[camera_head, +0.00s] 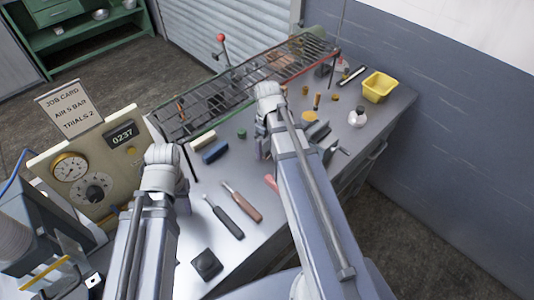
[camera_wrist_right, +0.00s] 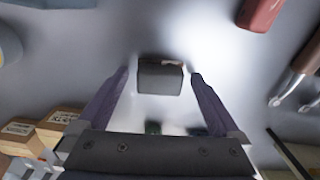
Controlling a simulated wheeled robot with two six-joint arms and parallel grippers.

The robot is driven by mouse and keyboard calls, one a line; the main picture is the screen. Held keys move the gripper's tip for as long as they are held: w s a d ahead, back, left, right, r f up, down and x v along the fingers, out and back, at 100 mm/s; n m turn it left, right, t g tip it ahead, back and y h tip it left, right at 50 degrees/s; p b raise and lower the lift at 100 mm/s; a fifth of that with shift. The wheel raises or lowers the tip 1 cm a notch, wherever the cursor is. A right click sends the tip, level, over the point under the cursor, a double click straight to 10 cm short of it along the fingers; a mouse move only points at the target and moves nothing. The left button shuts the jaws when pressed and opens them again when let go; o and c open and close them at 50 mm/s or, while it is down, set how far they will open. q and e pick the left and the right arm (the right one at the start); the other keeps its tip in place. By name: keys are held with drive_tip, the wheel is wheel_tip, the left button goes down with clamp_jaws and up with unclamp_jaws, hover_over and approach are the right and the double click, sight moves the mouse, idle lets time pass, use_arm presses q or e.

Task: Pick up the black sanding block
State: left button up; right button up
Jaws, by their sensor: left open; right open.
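A dark grey-black block (camera_wrist_right: 160,78), which looks like the sanding block, lies on the bench in the right wrist view. My right gripper (camera_wrist_right: 160,74) is open, with one finger on each side of the block and a gap to each. In the head view my right arm hides this block. My left gripper (camera_head: 184,206) is open and empty over the bench's left part, mostly hidden behind its forearm. Another black squarish piece (camera_head: 207,265) lies near the bench's front edge; I cannot tell what it is.
Two handled tools, one black (camera_head: 225,217) and one brown (camera_head: 242,202), lie between my arms. A blue block (camera_head: 215,151) and a pale block (camera_head: 202,139) lie before the wire rack (camera_head: 225,92). A yellow bin (camera_head: 379,87) stands at the far right. A gauge panel (camera_head: 88,172) stands left.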

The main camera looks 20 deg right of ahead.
sight(268, 147)
drive_tip(key=shift+r, duration=0.1)
drive_tip(key=c, duration=1.4)
use_arm(q)
drive_tip(key=shift+r, duration=0.2)
use_arm(e)
drive_tip(key=shift+r, duration=0.1)
use_arm(q)
wheel_tip(268, 147, up, 10)
drive_tip(key=p, duration=1)
use_arm(e)
wheel_tip(268, 147, up, 10)
drive_tip(key=shift+f, duration=0.1)
use_arm(q)
drive_tip(key=shift+f, duration=0.15)
